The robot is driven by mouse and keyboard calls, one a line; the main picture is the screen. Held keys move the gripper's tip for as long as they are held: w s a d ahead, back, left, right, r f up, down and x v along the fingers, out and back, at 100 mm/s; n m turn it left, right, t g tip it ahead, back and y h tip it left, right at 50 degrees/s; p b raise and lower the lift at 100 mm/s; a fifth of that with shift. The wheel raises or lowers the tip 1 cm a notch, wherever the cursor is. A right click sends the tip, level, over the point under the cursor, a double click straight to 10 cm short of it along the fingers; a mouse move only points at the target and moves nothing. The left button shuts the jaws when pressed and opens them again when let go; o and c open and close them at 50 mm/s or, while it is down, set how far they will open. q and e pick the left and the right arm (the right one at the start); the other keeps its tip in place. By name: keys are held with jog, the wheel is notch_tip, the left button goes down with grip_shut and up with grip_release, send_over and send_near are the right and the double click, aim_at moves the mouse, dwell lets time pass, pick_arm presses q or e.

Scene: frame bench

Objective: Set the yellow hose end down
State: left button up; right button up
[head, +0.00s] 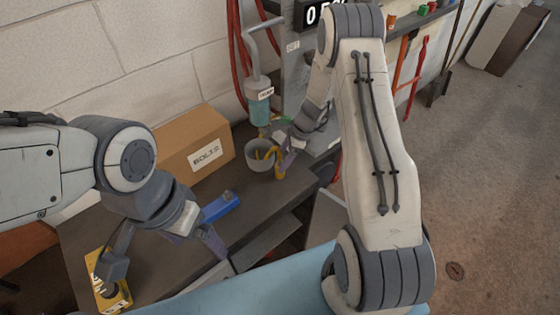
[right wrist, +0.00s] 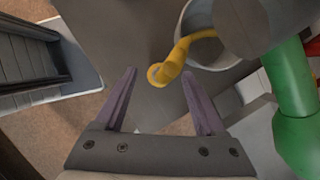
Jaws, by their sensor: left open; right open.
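The yellow hose (head: 279,168) hangs over the rim of a grey pot (head: 252,160) on the bench. In the right wrist view, the yellow hose end (right wrist: 160,74) sticks out of the grey pot (right wrist: 187,22) and bends down outside the rim. My right gripper (head: 287,160) is open beside the pot. In its wrist view, the hose end shows between and just beyond the two purple fingertips (right wrist: 160,76); I cannot tell whether either finger touches it. My left gripper (head: 166,258) is open and low over the front left of the bench.
A cardboard box (head: 190,135) labelled bolts stands behind. A blue object (head: 220,206) lies mid-bench and a yellow box (head: 98,291) at the front left. A bottle with teal liquid (head: 260,110) is at the wall. A green cylinder (right wrist: 295,125) is close right in the wrist view.

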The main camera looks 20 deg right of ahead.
jog(key=b+v, duration=0.2)
jog(key=v, duration=0.9)
jog(key=s+a+r+n+g+h, duration=0.1)
jog(key=s+a+r+n, duration=0.3)
jog(key=s+a+n, duration=0.4)
jog(key=s+a+r+n+g+h, duration=0.1)
jog(key=s+a+r+n, duration=0.3)
jog(key=a, duration=0.5)
jog(key=s+a+r+n, duration=0.2)
jog(key=s+n, duration=0.6)
jog(key=s+a+r+n+h, duration=0.1)
jog(key=s+a+n, duration=0.1)
jog(key=s+n, duration=0.6)
jog(key=shift+s+r+n+t, duration=0.3)
jog(key=shift+s+r+n, duration=0.1)
jog(key=shift+s, duration=0.1)
jog(key=shift+a, duration=0.1)
